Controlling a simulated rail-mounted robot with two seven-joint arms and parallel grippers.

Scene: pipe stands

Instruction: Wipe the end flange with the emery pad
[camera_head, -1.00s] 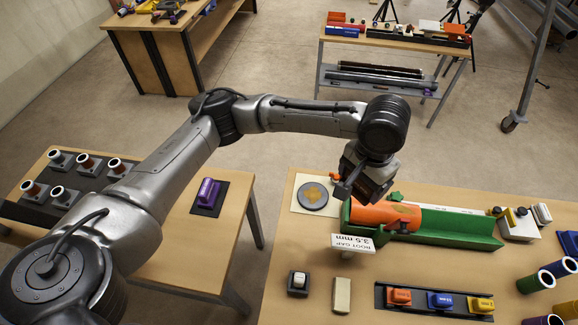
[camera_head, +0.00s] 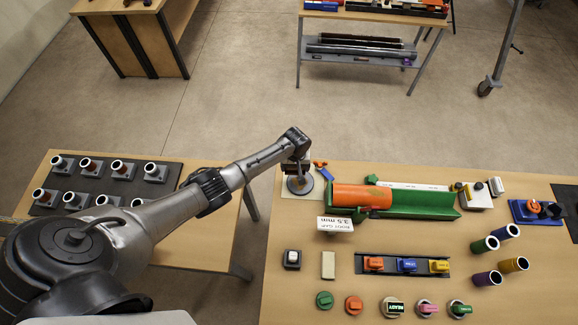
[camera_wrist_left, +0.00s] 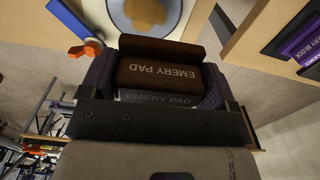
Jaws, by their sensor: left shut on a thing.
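The emery pad (camera_wrist_left: 158,75) is a dark brown block with its name on it, held between the jaws of my left gripper (camera_head: 297,168). The end flange (camera_head: 300,186) is a grey disc on a pale square plate at the left end of the right table. My left gripper is over the far part of the disc and partly hides it. In the wrist view the flange (camera_wrist_left: 145,12) shows a tan-orange patch, just beyond the pad. I cannot tell whether the pad touches it. My right gripper is out of view.
An orange pipe (camera_head: 362,196) lies in a green channel (camera_head: 430,204) right of the flange. A white root gap sign (camera_head: 335,224) stands in front. Blue and orange pieces (camera_wrist_left: 85,48) lie close to the flange plate. Coloured blocks and cups fill the table's front and right.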

